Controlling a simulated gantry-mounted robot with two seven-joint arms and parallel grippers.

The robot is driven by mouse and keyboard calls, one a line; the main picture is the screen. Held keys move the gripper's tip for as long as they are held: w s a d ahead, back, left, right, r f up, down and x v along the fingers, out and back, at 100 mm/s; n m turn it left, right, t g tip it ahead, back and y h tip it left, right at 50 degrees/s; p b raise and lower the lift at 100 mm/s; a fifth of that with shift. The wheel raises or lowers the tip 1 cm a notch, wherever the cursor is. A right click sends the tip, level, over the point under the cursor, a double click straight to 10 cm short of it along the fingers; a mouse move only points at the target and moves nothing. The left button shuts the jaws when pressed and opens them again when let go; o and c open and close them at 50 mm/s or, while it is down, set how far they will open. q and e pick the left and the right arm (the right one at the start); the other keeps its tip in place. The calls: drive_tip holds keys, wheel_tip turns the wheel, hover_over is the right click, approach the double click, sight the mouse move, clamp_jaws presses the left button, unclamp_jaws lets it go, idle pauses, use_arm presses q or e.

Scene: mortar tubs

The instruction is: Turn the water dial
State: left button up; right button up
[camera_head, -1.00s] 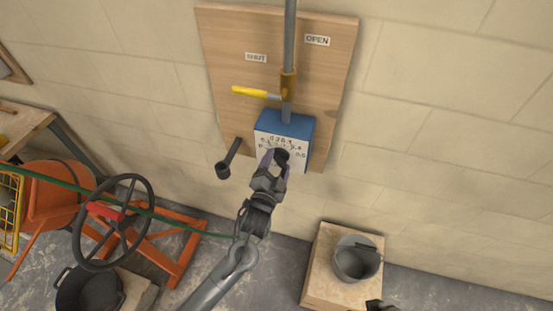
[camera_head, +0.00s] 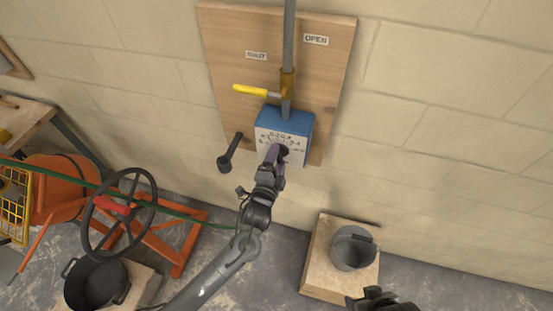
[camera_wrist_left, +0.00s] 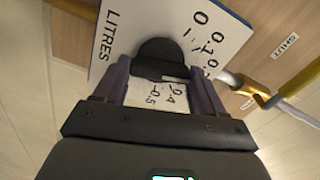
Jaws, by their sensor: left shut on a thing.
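The water dial is a blue box (camera_head: 284,119) with a white numbered face, mounted on a wooden board. In the left wrist view the face (camera_wrist_left: 222,28) reads LITRES with numbers around a dark round knob (camera_wrist_left: 158,58). My left gripper (camera_head: 279,154) is at the lower part of the face. In the wrist view its two fingers (camera_wrist_left: 162,85) are closed on either side of the knob. The gripper hides part of the face in the head view. My right gripper (camera_head: 373,299) shows only partly at the bottom edge; its jaws are unclear.
A dark crank-like handle (camera_head: 231,152) is at left. A grey bucket (camera_head: 352,248) stands on a wooden block. A handwheel (camera_head: 119,213) and orange mixer are lower left.

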use_arm(q)
drive_tip(key=o, duration=1)
drive_tip(key=shift+o, duration=0.2)
drive_tip(key=v, duration=1.1)
drive_tip(key=shift+w, duration=0.1)
